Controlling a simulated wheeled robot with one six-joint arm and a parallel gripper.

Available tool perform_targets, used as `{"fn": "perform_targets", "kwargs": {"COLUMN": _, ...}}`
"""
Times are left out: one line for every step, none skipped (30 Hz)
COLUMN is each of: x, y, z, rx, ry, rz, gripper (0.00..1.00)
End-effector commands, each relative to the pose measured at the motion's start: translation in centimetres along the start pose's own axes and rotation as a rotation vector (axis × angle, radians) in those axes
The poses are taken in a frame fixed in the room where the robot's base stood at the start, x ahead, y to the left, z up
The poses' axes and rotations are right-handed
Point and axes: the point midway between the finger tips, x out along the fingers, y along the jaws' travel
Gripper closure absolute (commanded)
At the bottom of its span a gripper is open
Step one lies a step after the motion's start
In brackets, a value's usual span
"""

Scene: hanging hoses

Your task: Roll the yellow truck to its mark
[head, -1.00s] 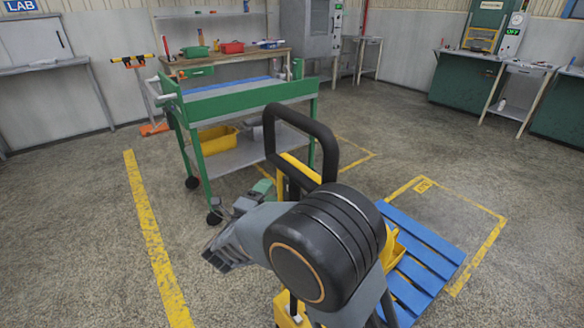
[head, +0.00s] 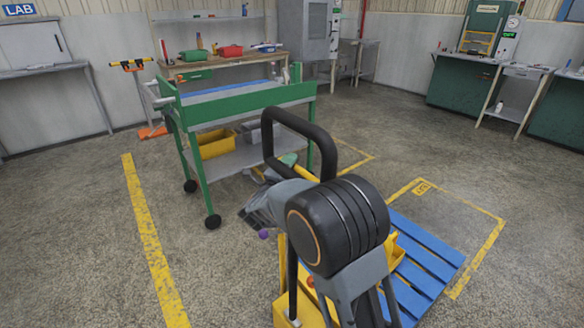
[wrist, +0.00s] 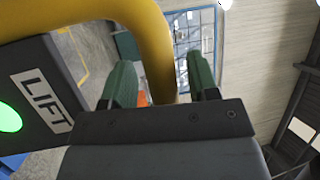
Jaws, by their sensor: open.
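A yellow floor outline (head: 482,252) with a small label (head: 422,188) lies to the right.
A blue pallet (head: 427,263) lies beside the truck, overlapping the outline. A green cart (head: 250,103) with a yellow bin (head: 215,142) stands just behind my gripper. A dark LIFT panel (wrist: 42,95) with a green light is at left in the wrist view. The floor left of the truck is clear.

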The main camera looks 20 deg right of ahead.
Motion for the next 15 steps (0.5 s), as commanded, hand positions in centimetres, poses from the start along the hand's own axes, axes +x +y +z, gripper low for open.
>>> {"fn": "perform_targets", "kwargs": {"x": 0.21, "y": 0.01, "z": -0.01, "rx": 0.0, "ry": 0.0, "rz": 0.0, "gripper": 0.45}}
{"fn": "perform_targets", "kwargs": {"x": 0.29, "y": 0.01, "z": -0.01, "rx": 0.0, "ry": 0.0, "rz": 0.0, "gripper": 0.45}}
{"fn": "perform_targets", "kwargs": {"x": 0.36, "y": 0.01, "z": -0.01, "rx": 0.0, "ry": 0.0, "rz": 0.0, "gripper": 0.45}}
{"fn": "perform_targets", "kwargs": {"x": 0.38, "y": 0.01, "z": 0.0, "rx": 0.0, "ry": 0.0, "rz": 0.0, "gripper": 0.45}}
{"fn": "perform_targets", "kwargs": {"x": 0.4, "y": 0.01, "z": 0.0, "rx": 0.0, "ry": 0.0, "rz": 0.0, "gripper": 0.45}}
{"fn": "perform_targets", "kwargs": {"x": 0.41, "y": 0.01, "z": 0.0, "rx": 0.0, "ry": 0.0, "rz": 0.0, "gripper": 0.45}}
{"fn": "perform_targets", "kwargs": {"x": 0.41, "y": 0.0, "z": 0.0, "rx": 0.0, "ry": -0.001, "rz": 0.0, "gripper": 0.45}}
{"fn": "perform_targets", "kwargs": {"x": 0.4, "y": 0.0, "z": 0.0, "rx": 0.0, "ry": -0.001, "rz": 0.0, "gripper": 0.45}}
{"fn": "perform_targets", "kwargs": {"x": 0.39, "y": 0.0, "z": 0.0, "rx": 0.0, "ry": -0.001, "rz": 0.0, "gripper": 0.45}}
{"fn": "perform_targets", "kwargs": {"x": 0.39, "y": 0.0, "z": 0.0, "rx": 0.0, "ry": -0.001, "rz": 0.0, "gripper": 0.45}}
{"fn": "perform_targets", "kwargs": {"x": 0.39, "y": 0.0, "z": 0.0, "rx": 0.0, "ry": -0.001, "rz": 0.0, "gripper": 0.45}}
{"fn": "perform_targets", "kwargs": {"x": 0.38, "y": 0.0, "z": 0.0, "rx": 0.0, "ry": 0.0, "rz": 0.0, "gripper": 0.49}}
{"fn": "perform_targets", "kwargs": {"x": 0.38, "y": 0.0, "z": 0.0, "rx": 0.0, "ry": -0.001, "rz": 0.0, "gripper": 0.52}}
{"fn": "perform_targets", "kwargs": {"x": 0.37, "y": 0.0, "z": 0.0, "rx": 0.0, "ry": -0.001, "rz": 0.0, "gripper": 0.55}}
{"fn": "perform_targets", "kwargs": {"x": 0.37, "y": 0.0, "z": 0.0, "rx": 0.0, "ry": -0.001, "rz": 0.0, "gripper": 0.59}}
